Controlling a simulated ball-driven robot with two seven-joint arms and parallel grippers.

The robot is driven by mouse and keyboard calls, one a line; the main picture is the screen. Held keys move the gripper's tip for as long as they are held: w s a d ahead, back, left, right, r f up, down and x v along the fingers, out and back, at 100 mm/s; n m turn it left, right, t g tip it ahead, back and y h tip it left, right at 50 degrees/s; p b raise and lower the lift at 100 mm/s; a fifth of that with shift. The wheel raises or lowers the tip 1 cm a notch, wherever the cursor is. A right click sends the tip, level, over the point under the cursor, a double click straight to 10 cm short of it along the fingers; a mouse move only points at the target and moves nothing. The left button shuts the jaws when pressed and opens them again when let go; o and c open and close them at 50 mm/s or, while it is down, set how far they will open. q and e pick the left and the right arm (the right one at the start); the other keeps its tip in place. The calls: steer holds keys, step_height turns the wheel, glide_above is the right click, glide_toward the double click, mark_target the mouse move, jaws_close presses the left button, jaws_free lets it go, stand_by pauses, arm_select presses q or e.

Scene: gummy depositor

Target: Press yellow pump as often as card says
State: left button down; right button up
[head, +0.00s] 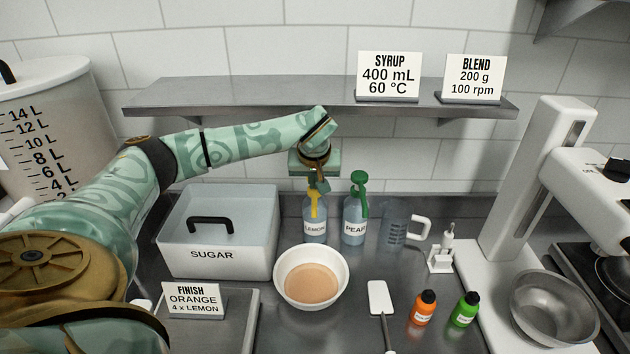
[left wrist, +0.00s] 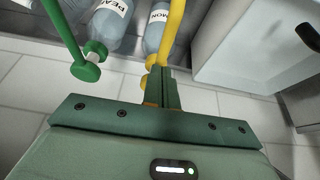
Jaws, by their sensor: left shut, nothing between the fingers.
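The card (head: 194,299) at front left reads "FINISH, ORANGE, 4 x LEMON". The yellow pump (head: 315,205) tops the bottle labelled LEMON (head: 315,232), which stands upright behind the white bowl. My left gripper (head: 316,181) points down right over the yellow pump head, fingers shut and empty. In the left wrist view the shut fingertips (left wrist: 158,78) are at the yellow pump (left wrist: 174,35); I cannot tell whether they touch it. The green pump (head: 359,185) on the bottle labelled PEAR (head: 354,231) stands close on the right. My right gripper is not in view.
The white bowl (head: 334,275) holds orange-tan liquid. The sugar bin (head: 216,262) is left of the bottles and a clear jug (head: 396,228) is right. A shelf (head: 250,98) runs behind my arm.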

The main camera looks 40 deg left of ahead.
mark_target(314, 194)
arm_select(q)
steer(key=shift+s+f+b, duration=0.1)
steer(key=shift+f+b, duration=0.25)
steer(key=shift+f, duration=1.45)
steer(key=shift+r, duration=0.15)
step_height(314, 194, up, 4)
steer(key=p, duration=0.5)
steer(key=shift+f, duration=0.35)
steer(key=shift+f+b, duration=0.65)
steer(key=shift+f, duration=1.1)
